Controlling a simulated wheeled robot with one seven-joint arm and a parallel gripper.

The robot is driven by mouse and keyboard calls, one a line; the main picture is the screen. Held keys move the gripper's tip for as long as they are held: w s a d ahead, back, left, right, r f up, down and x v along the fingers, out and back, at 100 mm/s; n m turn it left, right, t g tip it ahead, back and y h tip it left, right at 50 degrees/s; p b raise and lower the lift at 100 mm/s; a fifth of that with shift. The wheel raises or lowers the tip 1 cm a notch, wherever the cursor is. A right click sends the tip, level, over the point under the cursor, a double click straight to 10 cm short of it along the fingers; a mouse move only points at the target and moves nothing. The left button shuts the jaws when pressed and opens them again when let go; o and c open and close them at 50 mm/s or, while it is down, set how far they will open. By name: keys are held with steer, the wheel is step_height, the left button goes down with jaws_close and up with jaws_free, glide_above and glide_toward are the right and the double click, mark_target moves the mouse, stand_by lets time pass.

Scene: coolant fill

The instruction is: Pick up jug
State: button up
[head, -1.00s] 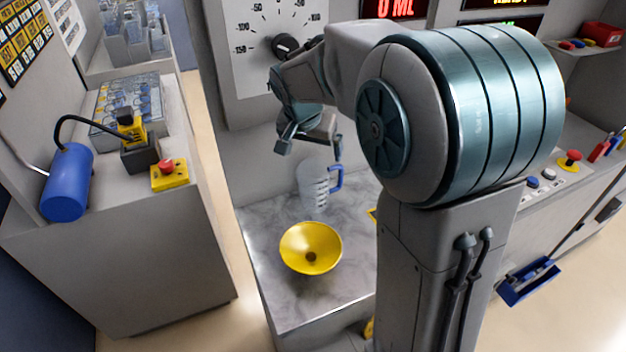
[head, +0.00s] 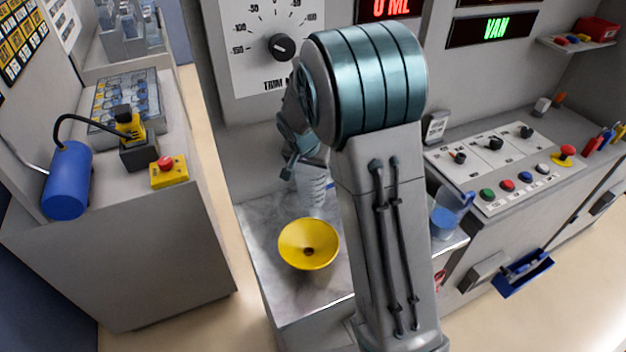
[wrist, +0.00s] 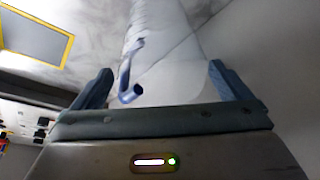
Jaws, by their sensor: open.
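The clear jug (head: 310,188) stands on the marble-topped counter (head: 262,215), partly hidden behind my arm and gripper. Its see-through body also shows in the wrist view (wrist: 180,75), with its blue handle (wrist: 129,85). My gripper (wrist: 160,85) is open, and the jug body and handle appear between its two spread fingers. In the head view my gripper (head: 305,160) is over the top of the jug, with its far finger hidden. I cannot tell whether the fingers touch the jug.
A yellow funnel (head: 309,245) sits in front of the jug. A second clear jug with blue liquid (head: 447,218) stands right of my arm. A dial panel (head: 272,45) is on the wall behind. A button panel (head: 495,170) is at right, a blue tank (head: 68,182) at left.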

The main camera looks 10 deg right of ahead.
steer(key=shift+x, duration=1.35)
steer(key=c, duration=1.1)
steer(key=shift+r, duration=0.15)
